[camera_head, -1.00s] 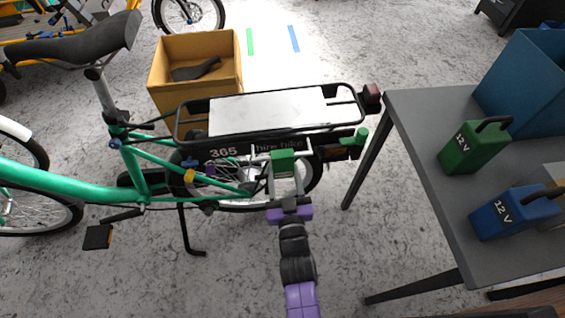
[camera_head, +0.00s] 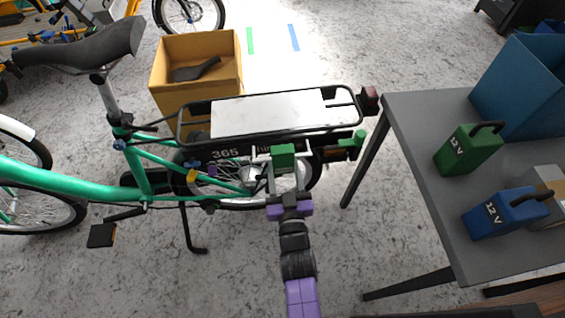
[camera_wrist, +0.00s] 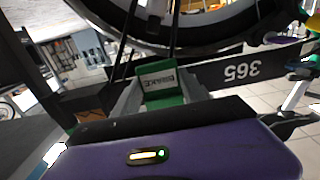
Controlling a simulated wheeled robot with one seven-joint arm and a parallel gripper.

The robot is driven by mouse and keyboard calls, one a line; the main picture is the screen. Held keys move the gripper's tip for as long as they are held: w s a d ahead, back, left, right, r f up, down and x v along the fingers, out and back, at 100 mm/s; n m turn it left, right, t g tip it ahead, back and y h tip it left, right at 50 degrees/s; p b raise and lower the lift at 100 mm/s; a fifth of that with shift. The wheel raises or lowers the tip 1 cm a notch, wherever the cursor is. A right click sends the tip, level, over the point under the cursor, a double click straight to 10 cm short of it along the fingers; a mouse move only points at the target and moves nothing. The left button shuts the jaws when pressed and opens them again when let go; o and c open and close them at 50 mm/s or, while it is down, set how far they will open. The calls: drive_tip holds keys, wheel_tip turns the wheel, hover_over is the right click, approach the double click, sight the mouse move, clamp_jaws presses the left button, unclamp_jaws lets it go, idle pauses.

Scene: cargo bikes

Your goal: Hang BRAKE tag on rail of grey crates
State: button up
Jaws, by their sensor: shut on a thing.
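The BRAKE tag is a green block with a white label; it shows in the head view (camera_head: 283,157) in front of the bike's rear rack. In the wrist view the BRAKE tag (camera_wrist: 159,84) sits between my fingers with its lettering upside down. My gripper (camera_head: 286,180) is shut on the tag and holds it close to the black "365 hire bike" panel (camera_head: 232,153). I cannot tell whether the tag touches the panel. I cannot make out the rail of grey crates in either view.
The green bike's rack (camera_head: 270,113) lies just beyond my gripper. At right stands a grey table (camera_head: 425,160) with a green 12 V battery (camera_head: 468,152), a blue 12 V battery (camera_head: 505,214) and a blue bin (camera_head: 520,85). A yellow box (camera_head: 197,98) stands behind the rack. Floor in front is clear.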

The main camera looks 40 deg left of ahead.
drive_tip(key=p+v, duration=0.3)
drive_tip(key=v, duration=0.5)
drive_tip(key=shift+p, duration=0.4)
idle(0.7)
drive_tip(key=shift+s, duration=0.1)
idle(0.4)
